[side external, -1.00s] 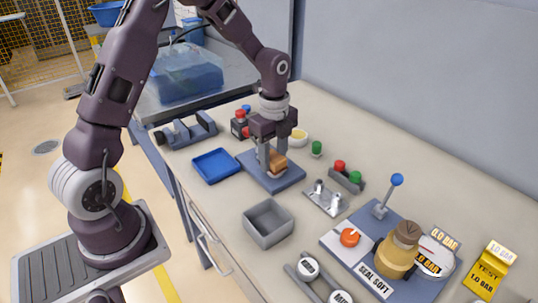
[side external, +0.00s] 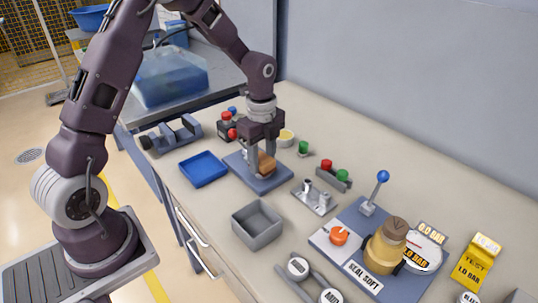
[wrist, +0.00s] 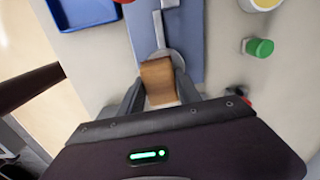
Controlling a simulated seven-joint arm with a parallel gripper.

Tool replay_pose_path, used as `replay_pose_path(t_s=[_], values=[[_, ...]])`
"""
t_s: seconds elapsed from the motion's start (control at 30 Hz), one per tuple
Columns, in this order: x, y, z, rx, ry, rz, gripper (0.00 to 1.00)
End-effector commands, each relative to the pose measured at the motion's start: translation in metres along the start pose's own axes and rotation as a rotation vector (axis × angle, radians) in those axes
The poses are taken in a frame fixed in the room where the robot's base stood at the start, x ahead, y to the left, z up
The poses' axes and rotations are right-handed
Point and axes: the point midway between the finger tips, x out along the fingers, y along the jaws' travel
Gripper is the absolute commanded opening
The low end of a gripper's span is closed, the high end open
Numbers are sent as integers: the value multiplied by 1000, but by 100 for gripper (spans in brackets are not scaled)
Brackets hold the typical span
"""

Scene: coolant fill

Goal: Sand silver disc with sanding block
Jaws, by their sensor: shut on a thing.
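My gripper (side external: 260,160) is shut on the sanding block (side external: 266,163), a small brown-orange block. The block also shows between the fingers in the wrist view (wrist: 158,82). The silver disc (wrist: 178,61) lies on the blue-grey plate (wrist: 189,25), and only its edge shows past the block. The block is over the disc; whether it touches cannot be told. In the side view the plate (side external: 279,181) is flat on the bench under my gripper, and the disc is mostly hidden by the block and fingers.
A blue tray (side external: 203,170) stands left of the plate, with a grey bin (side external: 257,224) in front. A metal fixture (side external: 313,198) and red and green buttons (side external: 335,172) stand to the right. A yellow-topped cup (side external: 286,138) and green cap (side external: 303,148) are behind.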

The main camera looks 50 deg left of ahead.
Motion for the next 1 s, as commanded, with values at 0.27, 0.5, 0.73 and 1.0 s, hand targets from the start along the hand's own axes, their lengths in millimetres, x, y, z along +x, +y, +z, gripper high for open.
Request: replay_pose_path(t_s=[0.27,0.5,0.73,1.0], values=[[-3,21,2,-2,0,2,2],[-33,20,2,-1,-1,0,2],[-54,20,1,-1,0,0,2],[-76,20,2,-2,0,0,2]])
